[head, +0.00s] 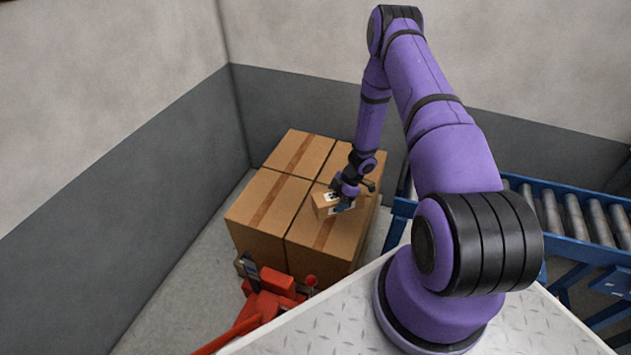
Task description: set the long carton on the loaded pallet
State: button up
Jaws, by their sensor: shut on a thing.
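The long carton (322,205) is a small brown box with white and black labels. It is at the top of the loaded pallet's big taped boxes (268,200), over the right-hand part of the stack. My gripper (346,203) is shut on the long carton from above, and its fingers hide part of it. I cannot tell whether the carton touches the box top under it or hangs just above it. The pallet itself is hidden under the big boxes.
A red pallet jack (272,297) stands at the front of the stack. A blue roller conveyor (577,215) is on the right. Grey walls (120,160) close off the left and back. The left box tops are clear.

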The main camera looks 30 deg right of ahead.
jog(key=shift+s+a+f+n, duration=0.1)
jog(key=shift+a+f+n, duration=0.1)
jog(key=shift+f, duration=0.3)
jog(key=shift+s+a+f+n, duration=0.1)
jog(key=shift+f+n, duration=0.1)
jog(key=shift+f, duration=0.25)
send_over(327, 230)
jog(key=d, duration=0.3)
jog(key=shift+s+a+f, duration=0.1)
jog(key=shift+s+f, duration=0.05)
jog(key=shift+f, duration=2.4)
jog(key=shift+s+a+f, duration=0.1)
jog(key=shift+f, duration=2.4)
jog(key=shift+f, duration=0.1)
jog(key=o, duration=1.1)
